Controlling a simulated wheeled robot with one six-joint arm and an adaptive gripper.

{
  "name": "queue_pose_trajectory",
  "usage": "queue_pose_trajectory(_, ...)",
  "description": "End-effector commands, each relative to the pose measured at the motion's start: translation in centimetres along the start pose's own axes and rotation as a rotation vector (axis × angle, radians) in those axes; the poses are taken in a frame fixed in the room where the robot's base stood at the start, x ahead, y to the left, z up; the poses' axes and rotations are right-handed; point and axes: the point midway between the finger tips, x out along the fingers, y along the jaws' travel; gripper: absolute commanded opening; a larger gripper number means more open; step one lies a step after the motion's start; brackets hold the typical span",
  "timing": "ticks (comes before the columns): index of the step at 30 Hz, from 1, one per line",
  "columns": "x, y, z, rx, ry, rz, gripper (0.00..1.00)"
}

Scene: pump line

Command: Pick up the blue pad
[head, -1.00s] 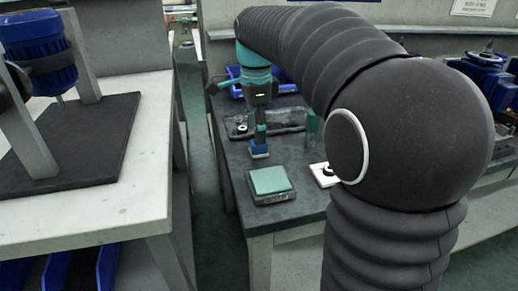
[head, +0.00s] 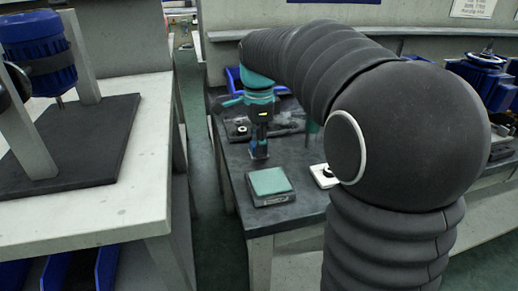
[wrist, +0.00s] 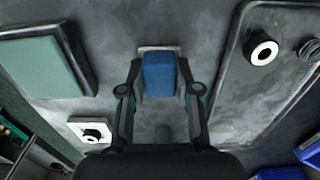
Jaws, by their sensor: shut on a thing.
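The blue pad (wrist: 158,75) is a small blue block, seen between the two fingers of my gripper (wrist: 160,90) in the wrist view. A pale grey edge shows along its far side. My gripper is shut on the blue pad, at or close to the dark bench top (head: 230,165). In the head view my gripper (head: 260,145) points down, and its fingers hide most of the pad. I cannot tell whether the pad touches the bench.
A green-topped block (head: 270,181) stands nearby, nearer the bench's front edge. A white square piece with a dark ring (head: 322,175) lies to its right. A shallow tray (wrist: 222,90) with a white ring (wrist: 262,50) is beside my gripper. Blue bins (head: 235,80) stand behind.

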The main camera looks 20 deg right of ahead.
Motion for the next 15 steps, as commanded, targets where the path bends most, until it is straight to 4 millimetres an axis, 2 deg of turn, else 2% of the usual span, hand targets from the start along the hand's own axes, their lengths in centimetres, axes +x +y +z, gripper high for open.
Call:
queue_pose_trajectory(5,-0.2,0.0,0.0,0.000,0.000,0.000,0.03)
queue_pose_trajectory(8,-1.0,0.0,0.0,0.000,0.000,0.000,0.03)
queue_pose_trajectory(15,-5.4,-0.1,0.0,0.000,0.000,-0.002,0.03)
